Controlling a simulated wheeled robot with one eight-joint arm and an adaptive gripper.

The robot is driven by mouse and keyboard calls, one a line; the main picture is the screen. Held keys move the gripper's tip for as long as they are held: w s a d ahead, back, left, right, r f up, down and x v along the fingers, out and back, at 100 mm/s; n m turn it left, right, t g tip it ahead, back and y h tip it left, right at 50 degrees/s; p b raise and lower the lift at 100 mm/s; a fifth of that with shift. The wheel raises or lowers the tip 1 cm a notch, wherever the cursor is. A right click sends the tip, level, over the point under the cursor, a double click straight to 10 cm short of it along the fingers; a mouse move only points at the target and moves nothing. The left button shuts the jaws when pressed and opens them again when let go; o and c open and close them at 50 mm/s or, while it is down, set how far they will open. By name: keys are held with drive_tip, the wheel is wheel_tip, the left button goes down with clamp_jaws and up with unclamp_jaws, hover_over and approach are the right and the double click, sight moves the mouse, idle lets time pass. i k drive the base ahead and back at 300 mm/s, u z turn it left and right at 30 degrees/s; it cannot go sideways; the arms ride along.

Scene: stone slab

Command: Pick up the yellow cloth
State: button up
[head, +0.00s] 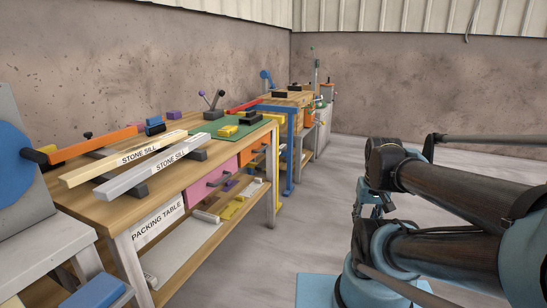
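Several small yellow things show in the head view, and I cannot tell for sure which is the cloth. More flat yellow material (236,206) lies on the table's lower shelf. My arm is at the right, apart from the table, with bare floor between them. Small blue jointed parts below its dark elbow may belong to my gripper. No fingertips can be made out, and I see nothing held.
The packing table (72,200) carries two stone sills, a pale yellow one (125,160) and a grey one (150,168). A grey machine with a blue disc (12,165) stands at the near left. Another wooden bench (290,98) stands behind. Floor (245,262) is clear right of the table.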

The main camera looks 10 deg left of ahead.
sight(229, 130)
drive_tip(key=u, duration=0.35)
drive_tip(key=i, duration=1.05)
drive_tip(key=u, duration=0.35)
